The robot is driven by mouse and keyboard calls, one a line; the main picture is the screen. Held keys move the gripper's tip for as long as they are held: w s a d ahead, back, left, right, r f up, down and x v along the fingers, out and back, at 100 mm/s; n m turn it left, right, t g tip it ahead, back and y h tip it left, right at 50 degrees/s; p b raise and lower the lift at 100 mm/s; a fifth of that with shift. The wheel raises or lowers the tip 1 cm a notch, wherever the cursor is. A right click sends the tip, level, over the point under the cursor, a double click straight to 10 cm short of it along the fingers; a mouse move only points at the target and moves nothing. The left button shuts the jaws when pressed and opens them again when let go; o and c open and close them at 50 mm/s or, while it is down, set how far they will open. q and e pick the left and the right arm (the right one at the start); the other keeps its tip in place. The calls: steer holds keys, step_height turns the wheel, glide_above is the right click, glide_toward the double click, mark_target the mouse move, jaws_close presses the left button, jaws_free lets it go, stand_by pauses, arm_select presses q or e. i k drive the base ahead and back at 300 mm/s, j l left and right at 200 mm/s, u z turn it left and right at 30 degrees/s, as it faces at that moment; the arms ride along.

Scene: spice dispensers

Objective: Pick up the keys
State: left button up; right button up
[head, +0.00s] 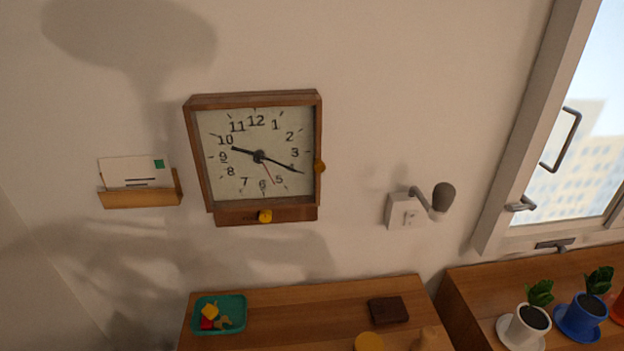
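A small teal tray (240,305) stands at the left end of the wooden table. In it lies a small cluster that looks like the keys (221,322), with a brownish metal part beside red and yellow pieces. The pieces are too small to tell apart clearly, and I cannot tell whether the red and yellow parts belong to the keys. Neither of my grippers is in view.
The wooden table (285,308) is clear between the tray and a dark brown block (388,310). A yellow round object (369,341) sits at the front. Potted plants (528,325) stand at right. A clock (257,155), letter holder (142,193) and grey-handled lever (443,197) are on the wall.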

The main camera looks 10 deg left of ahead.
mark_target(209, 311)
steer(key=u, duration=2.1)
steer(key=k+l+u, duration=0.15)
steer(key=u, duration=0.3)
steer(key=k+l+u, duration=0.2)
steer(key=u, duration=0.3)
